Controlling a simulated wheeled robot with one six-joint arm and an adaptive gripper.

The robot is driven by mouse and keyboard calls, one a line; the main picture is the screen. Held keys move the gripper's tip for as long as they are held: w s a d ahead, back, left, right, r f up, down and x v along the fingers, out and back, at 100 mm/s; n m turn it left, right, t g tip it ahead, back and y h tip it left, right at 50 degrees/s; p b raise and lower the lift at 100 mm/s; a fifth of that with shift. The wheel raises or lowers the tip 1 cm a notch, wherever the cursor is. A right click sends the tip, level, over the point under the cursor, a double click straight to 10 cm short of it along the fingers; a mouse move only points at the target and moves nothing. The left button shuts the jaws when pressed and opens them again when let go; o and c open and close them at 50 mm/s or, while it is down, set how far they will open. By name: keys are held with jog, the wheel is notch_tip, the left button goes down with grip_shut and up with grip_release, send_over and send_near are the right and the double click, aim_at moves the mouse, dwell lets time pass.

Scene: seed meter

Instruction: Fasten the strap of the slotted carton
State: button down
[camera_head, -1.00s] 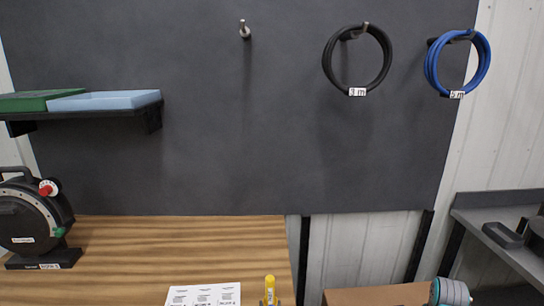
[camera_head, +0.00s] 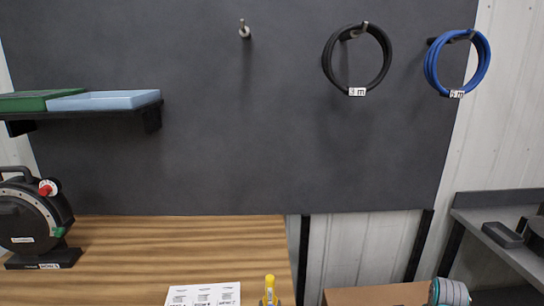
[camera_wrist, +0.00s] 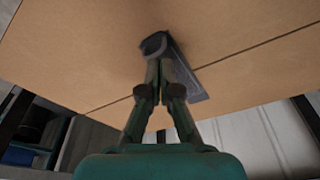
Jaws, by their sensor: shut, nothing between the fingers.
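The carton (camera_wrist: 75,50) fills the upper wrist view as a large tan cardboard face with a thin dark seam across it. Its top edge, a brown strip (camera_head: 370,295), seems to show at the bottom of the head view. My gripper (camera_wrist: 161,66) is shut and empty, its fingers pointing at the carton face. A dark grey loop (camera_wrist: 152,42) lies at the fingertips, and a grey strip (camera_wrist: 188,80) runs beside it across the seam. These may be the strap and its fastening; I cannot tell whether the fingers touch them.
A wooden bench (camera_head: 170,250) holds a black reel (camera_head: 30,222), a printed sheet (camera_head: 203,295) and a yellow-topped object (camera_head: 270,288). A grey shelf (camera_head: 490,215) is at right. Cable coils (camera_head: 333,60) hang above.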

notch_tip(320, 180, up, 7)
dwell(0.8)
jog(key=shift+f, duration=0.1)
